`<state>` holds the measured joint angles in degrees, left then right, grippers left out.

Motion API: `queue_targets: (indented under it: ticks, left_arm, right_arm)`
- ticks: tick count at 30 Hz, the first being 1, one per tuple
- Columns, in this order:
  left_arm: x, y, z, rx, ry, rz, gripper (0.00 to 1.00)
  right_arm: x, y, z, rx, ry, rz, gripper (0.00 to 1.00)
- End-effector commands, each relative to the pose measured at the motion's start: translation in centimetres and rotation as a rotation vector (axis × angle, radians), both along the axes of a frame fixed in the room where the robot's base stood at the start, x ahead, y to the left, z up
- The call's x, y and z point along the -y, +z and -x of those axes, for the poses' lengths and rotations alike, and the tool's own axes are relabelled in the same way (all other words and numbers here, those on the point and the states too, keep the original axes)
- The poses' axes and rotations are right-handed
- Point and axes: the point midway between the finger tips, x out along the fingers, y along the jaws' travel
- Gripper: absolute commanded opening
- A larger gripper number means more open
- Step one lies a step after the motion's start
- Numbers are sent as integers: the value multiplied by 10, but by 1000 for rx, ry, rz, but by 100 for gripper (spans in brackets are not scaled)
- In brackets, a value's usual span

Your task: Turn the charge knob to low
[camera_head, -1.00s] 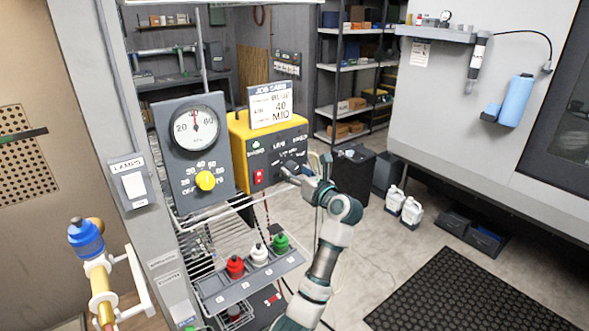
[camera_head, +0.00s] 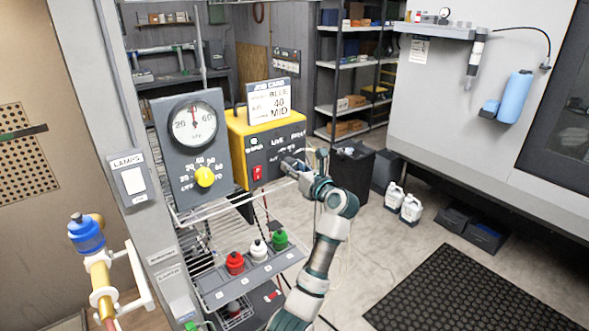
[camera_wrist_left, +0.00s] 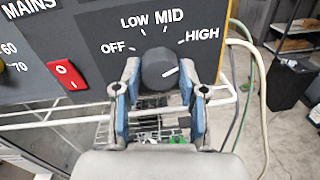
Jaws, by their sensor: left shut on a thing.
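The charge knob (camera_wrist_left: 158,67) is a dark round knob on the front of the yellow-cased unit (camera_head: 237,147). Around it the wrist view shows the marks OFF, LOW, MID and HIGH. In the head view my left gripper (camera_head: 287,164) is at the right part of the panel and hides the knob. My right gripper is not in view.
A red mains switch (camera_wrist_left: 66,74) is left of the knob. A job card (camera_head: 269,103) reading BLUE, 40, MID stands on the unit. A gauge box with a yellow knob (camera_head: 204,177) is at left. Below, a wire rack (camera_wrist_left: 60,118) and a tray with red, white and green-capped bottles (camera_head: 258,268).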

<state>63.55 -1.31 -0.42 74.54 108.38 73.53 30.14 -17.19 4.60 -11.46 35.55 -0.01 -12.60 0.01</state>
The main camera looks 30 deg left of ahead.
Motion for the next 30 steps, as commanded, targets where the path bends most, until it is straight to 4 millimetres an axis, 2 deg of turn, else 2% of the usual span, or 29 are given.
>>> queue_targets:
  ticks: [13, 14, 15, 16, 18, 24, 30]
  left_arm:
    - [1, -6, -1, 281, -4, 121, 6]
    - [1, -6, -1, 307, -5, 132, 6]
    - [1, -6, -1, 343, -4, 146, 6]
    - [1, -6, -1, 369, -4, 157, 6]
    - [1, -7, -1, 430, -4, 183, 6]
    - [1, -6, 0, 607, -4, 255, 6]
    - [0, -7, 0, 780, -4, 328, 6]
  right_arm:
    - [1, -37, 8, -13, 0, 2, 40]
    - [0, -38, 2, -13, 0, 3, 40]
    - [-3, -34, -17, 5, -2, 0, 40]
    - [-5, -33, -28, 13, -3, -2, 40]
    - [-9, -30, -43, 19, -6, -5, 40]
    - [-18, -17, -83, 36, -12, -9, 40]
    - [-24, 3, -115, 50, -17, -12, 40]
